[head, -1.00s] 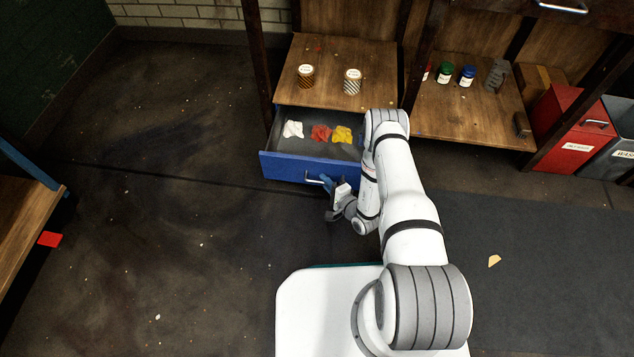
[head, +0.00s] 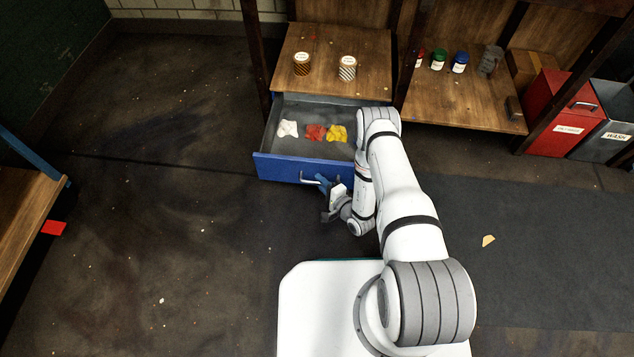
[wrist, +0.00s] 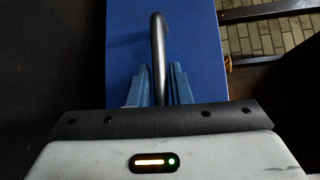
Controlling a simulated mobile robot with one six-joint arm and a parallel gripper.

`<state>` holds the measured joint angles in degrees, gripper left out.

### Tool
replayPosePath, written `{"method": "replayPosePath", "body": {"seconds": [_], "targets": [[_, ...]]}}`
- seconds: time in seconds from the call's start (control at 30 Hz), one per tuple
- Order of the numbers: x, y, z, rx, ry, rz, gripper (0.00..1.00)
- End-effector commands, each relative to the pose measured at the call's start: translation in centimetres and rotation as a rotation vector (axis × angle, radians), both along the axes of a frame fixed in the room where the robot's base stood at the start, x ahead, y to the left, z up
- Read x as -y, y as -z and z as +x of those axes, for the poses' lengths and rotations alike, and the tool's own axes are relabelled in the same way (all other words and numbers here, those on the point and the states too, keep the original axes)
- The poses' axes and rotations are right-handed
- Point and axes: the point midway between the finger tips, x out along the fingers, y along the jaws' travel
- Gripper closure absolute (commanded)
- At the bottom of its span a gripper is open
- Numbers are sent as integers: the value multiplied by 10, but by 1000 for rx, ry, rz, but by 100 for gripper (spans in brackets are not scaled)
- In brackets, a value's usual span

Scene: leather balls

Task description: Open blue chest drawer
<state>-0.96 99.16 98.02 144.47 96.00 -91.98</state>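The blue chest drawer (head: 285,166) is pulled well out below a wooden shelf. A white, a red and a yellow crumpled cloth-like piece lie inside it. Its grey bar handle (wrist: 158,45) shows in the wrist view between my fingers, against the blue front. My gripper (head: 322,182) is at the handle on the right part of the drawer front. In the wrist view my gripper (wrist: 161,84) has its blue fingers closed around the bar. My arm hides the drawer's right end.
Two striped tins (head: 347,68) stand on the shelf above. Small jars (head: 459,62) stand on the right shelf. A red bin (head: 560,115) and a grey bin (head: 608,120) are at far right. A wooden bench (head: 25,225) is at left. The floor before the drawer is clear.

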Motion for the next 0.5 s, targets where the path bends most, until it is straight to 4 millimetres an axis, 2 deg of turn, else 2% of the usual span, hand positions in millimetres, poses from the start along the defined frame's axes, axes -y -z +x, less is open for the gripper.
{"method": "replayPosePath", "body": {"seconds": [0.2, 0.5], "targets": [[-4, 0, -1, 1, -11, 0, 66], [-1, -2, -6, -1, -13, 1, 66]]}}
